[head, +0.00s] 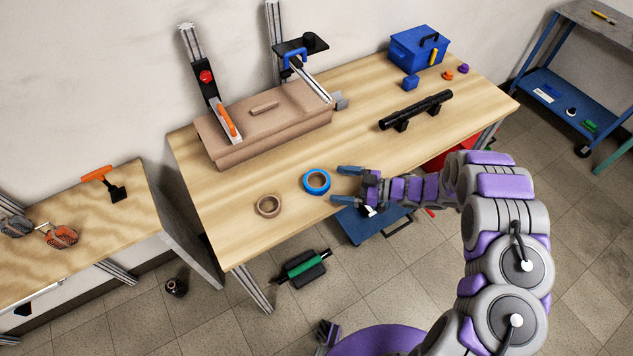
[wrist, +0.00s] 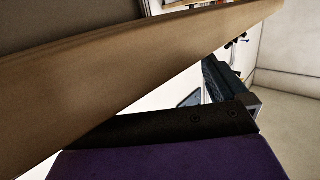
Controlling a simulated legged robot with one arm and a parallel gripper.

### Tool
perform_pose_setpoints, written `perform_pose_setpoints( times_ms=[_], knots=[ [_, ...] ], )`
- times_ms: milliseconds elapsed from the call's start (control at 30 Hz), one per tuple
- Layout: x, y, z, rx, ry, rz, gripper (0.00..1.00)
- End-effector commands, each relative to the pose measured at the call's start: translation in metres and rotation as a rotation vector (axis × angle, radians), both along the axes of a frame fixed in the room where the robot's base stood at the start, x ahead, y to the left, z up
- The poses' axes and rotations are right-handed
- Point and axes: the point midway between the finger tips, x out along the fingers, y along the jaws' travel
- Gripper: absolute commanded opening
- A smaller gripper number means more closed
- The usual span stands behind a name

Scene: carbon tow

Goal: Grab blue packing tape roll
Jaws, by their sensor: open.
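The blue packing tape roll (head: 328,183) lies flat on the wooden table near its front edge in the head view. My gripper (head: 341,184) is open, with its two blue-grey fingers apart and pointing left toward the roll. The fingertips are just right of the roll, near its right rim; I cannot tell whether they touch it. The wrist view shows a wooden edge (wrist: 120,80) and a dark part of my gripper, but no tape roll.
A brown tape roll (head: 259,206) lies left of the blue one. A large brown box (head: 270,122) sits behind on the table (head: 370,150). A black tube on stands (head: 416,110) and a blue toolbox (head: 418,50) are farther right.

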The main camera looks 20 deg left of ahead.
Motion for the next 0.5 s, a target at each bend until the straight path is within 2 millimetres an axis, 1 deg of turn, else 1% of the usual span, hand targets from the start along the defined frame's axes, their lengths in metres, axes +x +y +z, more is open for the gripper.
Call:
perform_pose_setpoints(
  times_ms=[33,100,267,500],
  knots=[
    [-0.001,0.006,-0.001,0.0,0.0,0.001,1.0],
    [-0.001,0.012,-0.002,-0.001,0.0,0.0,1.0],
    [-0.001,0.018,-0.003,0.0,-0.001,-0.002,1.0],
    [-0.004,0.049,-0.006,-0.002,-0.004,0.002,1.0]
  ],
)
